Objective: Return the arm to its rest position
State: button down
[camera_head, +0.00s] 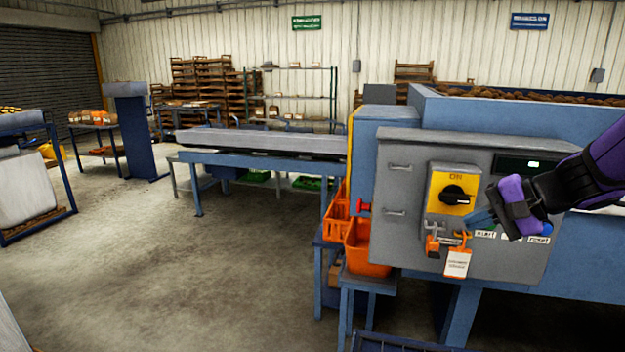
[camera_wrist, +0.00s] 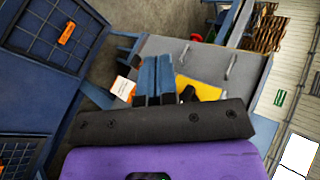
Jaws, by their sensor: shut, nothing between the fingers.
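My gripper (camera_head: 480,216) is at the end of my purple and black arm, which reaches in from the right in the head view. It is just in front of the grey control panel (camera_head: 400,240), to the right of the black rotary switch (camera_head: 456,194) on its yellow plate. In the wrist view the two blue fingers of my gripper (camera_wrist: 156,78) are together with nothing between them. The yellow plate (camera_wrist: 205,90) shows beyond them. An orange padlock with a white tag (camera_head: 457,262) hangs below the switch. Part of the panel's label row is hidden behind my gripper.
Orange bins (camera_head: 368,250) stand left of the panel, near a red knob (camera_head: 363,206). The blue grader body (camera_head: 490,115) is behind the panel. A long conveyor table (camera_head: 265,143) extends left. The concrete floor (camera_head: 200,265) at front left is clear.

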jog(key=s+r+n+h, duration=0.3)
jog(key=s+n+h, duration=0.1)
jog(key=s, duration=0.6)
jog(key=s+r+n+h, duration=0.4)
jog(key=s, duration=0.6)
jog(key=shift+s+d+g+h, duration=0.15)
jog(key=shift+s+g+h, duration=0.15)
jog(key=shift+g, duration=0.1)
